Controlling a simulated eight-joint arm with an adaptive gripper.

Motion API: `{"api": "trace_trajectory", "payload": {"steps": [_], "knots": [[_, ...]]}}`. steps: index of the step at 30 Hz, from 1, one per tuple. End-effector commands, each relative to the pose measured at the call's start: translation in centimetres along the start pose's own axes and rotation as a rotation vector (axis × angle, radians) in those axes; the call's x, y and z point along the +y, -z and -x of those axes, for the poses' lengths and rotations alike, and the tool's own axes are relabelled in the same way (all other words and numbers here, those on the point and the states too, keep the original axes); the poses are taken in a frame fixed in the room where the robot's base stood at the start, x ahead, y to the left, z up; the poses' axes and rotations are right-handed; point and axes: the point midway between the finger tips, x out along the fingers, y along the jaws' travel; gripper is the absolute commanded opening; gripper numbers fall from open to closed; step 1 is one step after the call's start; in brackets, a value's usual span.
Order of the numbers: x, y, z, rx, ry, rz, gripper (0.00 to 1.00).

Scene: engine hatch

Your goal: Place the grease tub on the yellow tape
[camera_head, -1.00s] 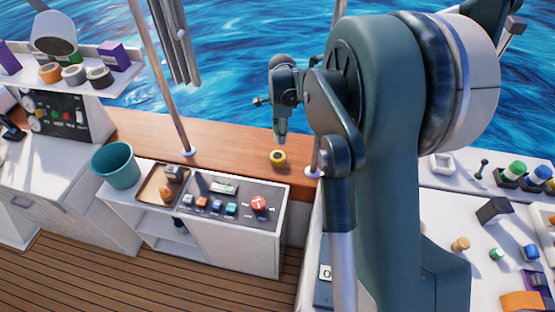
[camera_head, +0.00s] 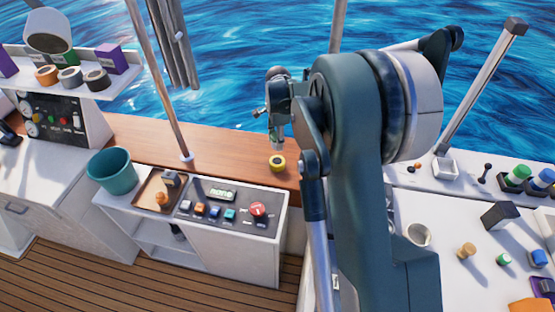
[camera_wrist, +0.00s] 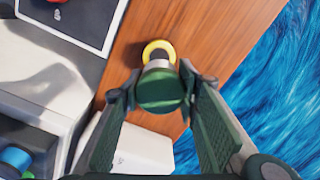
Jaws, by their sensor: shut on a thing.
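The grease tub (camera_wrist: 160,92) has a dark green end and a pale grey body, and sits between my fingers in the wrist view. My gripper (camera_wrist: 155,88) is shut on it. In the head view my gripper (camera_head: 277,133) holds the tub (camera_head: 277,145) upright just above the yellow tape. The yellow tape (camera_head: 277,163) is a small roll lying flat on the wooden ledge, with a dark centre. In the wrist view the yellow tape (camera_wrist: 158,46) shows just beyond the tub, partly hidden by it. I cannot tell whether they touch.
The wooden ledge (camera_head: 225,158) runs along the water. A metal pole (camera_head: 163,80) stands on it to the left. In front are a control panel (camera_head: 227,208) with a red button, a tray (camera_head: 150,190) and a teal bucket (camera_head: 112,172). Ledge around the tape is clear.

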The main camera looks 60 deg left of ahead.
Motion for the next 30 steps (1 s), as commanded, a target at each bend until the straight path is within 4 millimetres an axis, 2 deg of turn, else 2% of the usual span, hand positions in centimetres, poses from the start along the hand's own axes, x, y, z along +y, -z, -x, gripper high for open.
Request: {"api": "trace_trajectory", "payload": {"steps": [12,26,30], "knots": [[0.1,0.0,-5.1,0.0,0.0,0.0,0.18],[0.1,0.0,-5.9,0.0,0.0,0.0,0.18],[0.1,0.0,-6.8,0.0,0.0,0.0,0.18]]}}
